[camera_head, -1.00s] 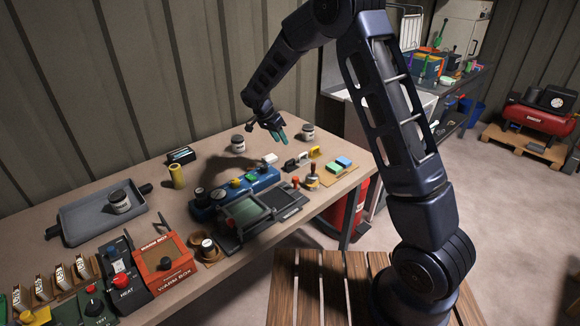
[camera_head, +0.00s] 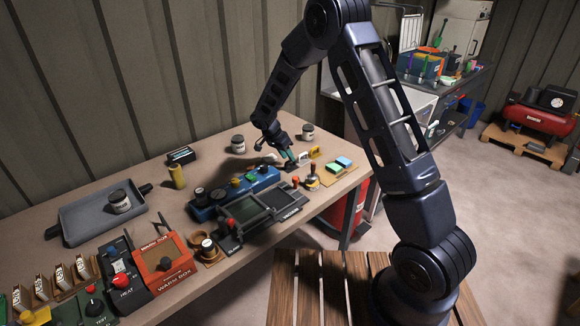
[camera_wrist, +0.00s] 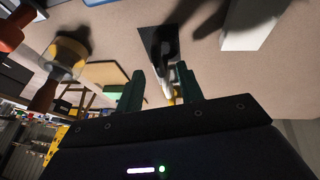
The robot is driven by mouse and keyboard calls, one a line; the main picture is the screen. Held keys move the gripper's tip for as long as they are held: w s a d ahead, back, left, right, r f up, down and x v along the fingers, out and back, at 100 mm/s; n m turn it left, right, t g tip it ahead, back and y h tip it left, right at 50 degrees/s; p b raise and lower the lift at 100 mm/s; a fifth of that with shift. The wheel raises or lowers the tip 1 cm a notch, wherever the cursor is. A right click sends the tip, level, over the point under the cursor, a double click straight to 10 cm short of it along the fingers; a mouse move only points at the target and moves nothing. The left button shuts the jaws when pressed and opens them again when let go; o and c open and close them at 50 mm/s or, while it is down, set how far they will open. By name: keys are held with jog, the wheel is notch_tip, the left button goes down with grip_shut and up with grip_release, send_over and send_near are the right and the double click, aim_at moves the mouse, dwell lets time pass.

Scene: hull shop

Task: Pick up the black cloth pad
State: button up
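The black cloth pad (camera_head: 291,167) sits on the bench in a short row with a white-handled pad (camera_head: 303,158) and a yellow-handled pad (camera_head: 315,152). In the wrist view the black pad (camera_wrist: 158,40) lies just ahead of the fingers, its dark handle near the gap between them. My gripper (camera_head: 290,156) is low over the black pad; in the wrist view its two green fingers (camera_wrist: 160,88) are spread apart. I cannot tell whether the handle is between the fingertips. My gripper partly hides the pad in the head view.
A wooden-handled stamp (camera_head: 312,181) stands close in front. A board with green and blue sponges (camera_head: 339,169) lies to the right. A blue rack (camera_head: 230,192) is on the left, and jars (camera_head: 308,132) stand behind.

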aim_at(290, 164)
jog(key=shift+x, duration=1.2)
jog(key=shift+c, duration=0.3)
grip_shut()
jog(key=shift+r, duration=0.1)
